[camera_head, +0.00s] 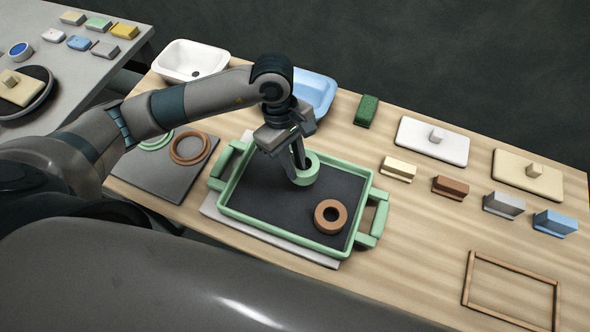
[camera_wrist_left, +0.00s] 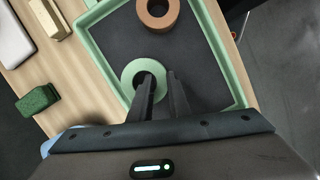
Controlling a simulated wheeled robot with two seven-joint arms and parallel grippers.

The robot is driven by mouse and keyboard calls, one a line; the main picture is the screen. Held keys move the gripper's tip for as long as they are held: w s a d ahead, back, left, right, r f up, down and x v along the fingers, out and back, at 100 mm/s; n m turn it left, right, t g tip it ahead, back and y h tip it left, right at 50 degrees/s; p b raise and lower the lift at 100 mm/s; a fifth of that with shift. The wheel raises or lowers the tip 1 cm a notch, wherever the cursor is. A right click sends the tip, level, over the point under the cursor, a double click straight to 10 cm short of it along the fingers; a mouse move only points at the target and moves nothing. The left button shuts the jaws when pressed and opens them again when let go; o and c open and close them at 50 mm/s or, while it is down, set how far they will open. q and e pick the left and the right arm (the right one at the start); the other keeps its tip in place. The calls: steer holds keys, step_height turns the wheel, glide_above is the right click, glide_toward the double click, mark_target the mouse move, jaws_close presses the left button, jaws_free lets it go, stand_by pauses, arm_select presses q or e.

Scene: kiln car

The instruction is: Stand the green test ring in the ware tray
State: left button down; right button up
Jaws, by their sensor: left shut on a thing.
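The green test ring (camera_head: 308,172) is in the ware tray (camera_head: 229,181), near the middle of its dark floor. It also shows in the left wrist view (camera_wrist_left: 133,70). My left gripper (camera_head: 300,166) reaches down over the tray and is shut on the ring's wall, one finger inside the hole. I cannot tell whether the ring touches the tray floor. The tray has a light green rim and handles at both ends. A brown ring (camera_head: 330,216) sits in the tray towards its front right. It also shows in the left wrist view (camera_wrist_left: 158,12). My right gripper is not in view.
A grey mat (camera_head: 165,183) left of the tray holds a flat brown ring (camera_head: 190,147) and a flat green ring. A white basin (camera_head: 190,60), a blue basin (camera_head: 315,91) and a green sponge-like block (camera_head: 366,110) stand behind. Small blocks, boards and a wooden frame (camera_head: 511,290) lie right.

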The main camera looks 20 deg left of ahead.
arm_select(q)
steer(key=shift+a+p+x, duration=0.15)
steer(key=shift+p+x, duration=0.35)
steer(key=shift+x, duration=0.2)
steer(key=shift+a+p+x, duration=0.15)
steer(key=shift+p+x, duration=0.35)
steer(key=shift+x, duration=0.2)
steer(key=shift+w+f, duration=0.1)
steer(key=shift+f, duration=0.55)
steer(key=c, duration=1.7)
jaws_free()
steer(key=shift+o, duration=0.2)
steer(key=b+v, duration=0.5)
steer(key=v, duration=0.7)
